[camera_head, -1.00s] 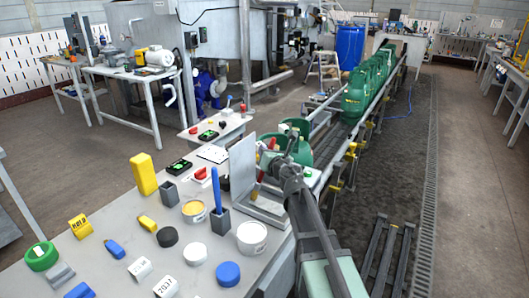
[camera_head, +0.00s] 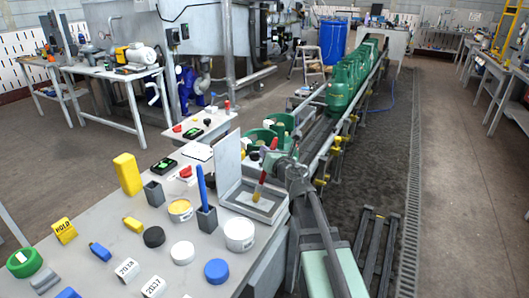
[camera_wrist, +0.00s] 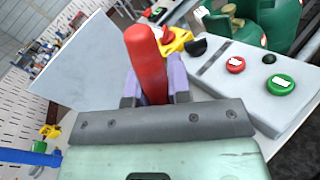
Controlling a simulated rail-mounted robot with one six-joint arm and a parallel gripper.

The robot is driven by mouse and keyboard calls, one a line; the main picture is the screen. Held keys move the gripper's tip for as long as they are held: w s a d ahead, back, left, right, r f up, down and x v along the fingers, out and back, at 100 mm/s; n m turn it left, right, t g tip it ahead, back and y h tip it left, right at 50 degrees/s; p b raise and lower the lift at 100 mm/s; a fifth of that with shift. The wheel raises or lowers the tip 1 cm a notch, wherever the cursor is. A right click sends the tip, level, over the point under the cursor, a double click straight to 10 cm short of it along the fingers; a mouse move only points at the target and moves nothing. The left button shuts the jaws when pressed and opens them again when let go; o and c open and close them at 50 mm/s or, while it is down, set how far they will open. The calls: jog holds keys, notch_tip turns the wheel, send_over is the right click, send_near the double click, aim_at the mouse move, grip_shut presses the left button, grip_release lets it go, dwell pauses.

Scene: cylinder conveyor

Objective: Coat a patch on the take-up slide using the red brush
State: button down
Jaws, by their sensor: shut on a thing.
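The red brush (camera_head: 262,181) is in my gripper (camera_head: 272,165), which is shut on its handle. The brush leans, with its pale bristle end down over a grey framed base (camera_head: 235,203); contact is unclear. An upright grey panel (camera_head: 228,160) stands at the back left of this base. In the wrist view, the red handle (camera_wrist: 147,58) rises between the purple fingers of my gripper (camera_wrist: 153,88); the bristles are hidden. The panel (camera_wrist: 85,68) is at left there. I cannot tell which surface is the take-up slide, and no coated patch is clear.
The bench holds a yellow block (camera_head: 128,174), a blue stick in a grey holder (camera_head: 206,219), a yellow-filled tub (camera_head: 180,211) and a white tub (camera_head: 239,235). Green cylinders (camera_head: 340,93) stand on the conveyor behind. A control box (camera_wrist: 255,85) shows in the wrist view.

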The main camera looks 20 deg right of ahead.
jog(key=s+d, duration=0.4)
jog(key=shift+s, duration=0.25)
dwell(0.3)
